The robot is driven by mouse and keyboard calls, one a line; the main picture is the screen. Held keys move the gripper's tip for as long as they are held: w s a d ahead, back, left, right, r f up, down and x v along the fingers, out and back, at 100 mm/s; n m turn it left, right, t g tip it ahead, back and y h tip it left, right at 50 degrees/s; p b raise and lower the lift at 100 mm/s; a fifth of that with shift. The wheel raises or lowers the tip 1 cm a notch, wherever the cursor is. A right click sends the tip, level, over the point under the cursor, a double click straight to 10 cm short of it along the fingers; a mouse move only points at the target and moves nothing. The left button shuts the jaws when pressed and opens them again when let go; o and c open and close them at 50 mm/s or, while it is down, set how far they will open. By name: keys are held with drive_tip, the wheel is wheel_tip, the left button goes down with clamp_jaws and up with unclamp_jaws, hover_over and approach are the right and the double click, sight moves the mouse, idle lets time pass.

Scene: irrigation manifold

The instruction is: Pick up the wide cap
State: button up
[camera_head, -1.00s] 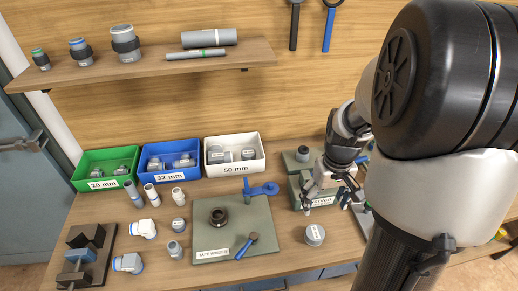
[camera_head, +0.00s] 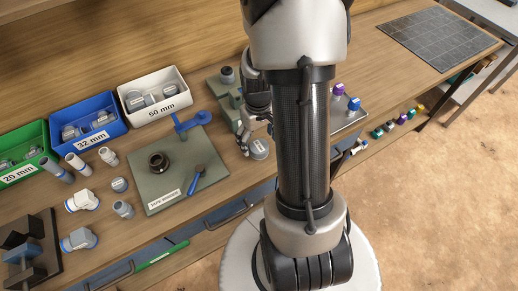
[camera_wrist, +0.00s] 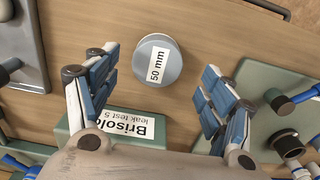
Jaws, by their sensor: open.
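The wide cap (camera_wrist: 158,60) is a grey round cap with a white "50 mm" label, lying on the wooden bench. In the wrist view it sits between and beyond my two fingers. My gripper (camera_wrist: 160,75) is open and empty, with one finger on each side of the cap and neither seen touching it. In the head view the cap (camera_head: 259,150) lies right of the tape-winder board, and my gripper (camera_head: 246,141) is just beside it, partly hidden by my arm.
The green leak-test block (camera_wrist: 120,122), labelled "Brisol…", stands close to my left finger. The tape-winder board (camera_head: 158,193) bears a dark ring and a blue-handled tool. White (camera_head: 155,110), blue (camera_head: 98,138) and green bins (camera_head: 22,165) stand behind. A grey tray lies right.

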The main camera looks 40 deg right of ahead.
sight(259, 146)
drive_tip(key=f+b, duration=0.1)
drive_tip(key=f, duration=0.1)
drive_tip(key=f+b, duration=0.1)
drive_tip(key=f, duration=0.1)
drive_tip(key=shift+d+f, duration=0.2)
drive_tip(key=shift+f, duration=0.1)
drive_tip(key=shift+r, duration=0.1)
drive_tip(key=shift+c, duration=0.5)
drive_tip(key=c, duration=1)
drive_tip(key=shift+c, duration=0.3)
